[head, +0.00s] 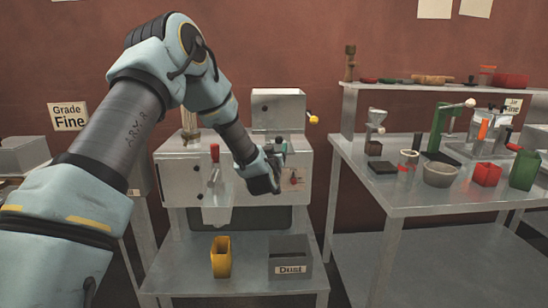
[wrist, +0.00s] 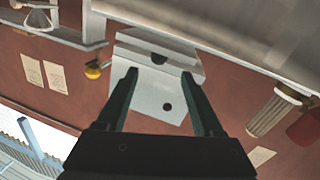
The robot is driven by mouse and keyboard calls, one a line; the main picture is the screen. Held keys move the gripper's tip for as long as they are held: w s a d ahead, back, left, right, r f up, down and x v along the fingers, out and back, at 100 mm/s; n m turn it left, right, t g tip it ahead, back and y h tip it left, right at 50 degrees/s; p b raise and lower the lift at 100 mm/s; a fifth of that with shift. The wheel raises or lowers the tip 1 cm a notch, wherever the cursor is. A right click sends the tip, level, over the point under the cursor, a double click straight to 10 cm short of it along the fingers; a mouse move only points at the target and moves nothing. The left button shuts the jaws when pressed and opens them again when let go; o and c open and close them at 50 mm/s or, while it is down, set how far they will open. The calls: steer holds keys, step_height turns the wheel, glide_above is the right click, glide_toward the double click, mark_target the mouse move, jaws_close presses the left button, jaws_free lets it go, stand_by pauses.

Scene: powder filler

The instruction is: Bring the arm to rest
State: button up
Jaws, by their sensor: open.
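My arm reaches in from the left in the head view, bent at the elbow, with its end in front of the powder filler (head: 180,172). My gripper (head: 276,165) is near the right part of the machine's front in that view, with its fingers partly hidden. In the wrist view my gripper (wrist: 165,95) shows two dark fingers spread apart with nothing between them. Beyond the fingers is a pale metal box (wrist: 158,75) with a yellow knob (wrist: 93,72). I cannot tell whether the gripper touches the machine.
A yellow container (head: 221,258) and a grey bin labelled Dust (head: 290,262) stand on the low shelf below. To the right, a metal table (head: 420,188) holds a red cup (head: 487,175), a green container (head: 524,170) and several tools. A Grade Fine sign (head: 68,117) hangs at left.

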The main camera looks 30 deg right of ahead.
steer(key=shift+v, duration=1)
steer(key=a+f+g+y, duration=0.2)
steer(key=a+g+y, duration=0.4)
steer(key=a, duration=1.9)
steer(key=s+a+f+n+g+y, duration=0.2)
steer(key=s+a+g, duration=0.5)
steer(key=s+a, duration=1.4)
steer(key=shift+s+a+f+n+y, duration=0.25)
steer(key=shift+s+a+n+y, duration=0.1)
steer(key=shift+n+y, duration=0.7)
steer(key=shift+c, duration=0.2)
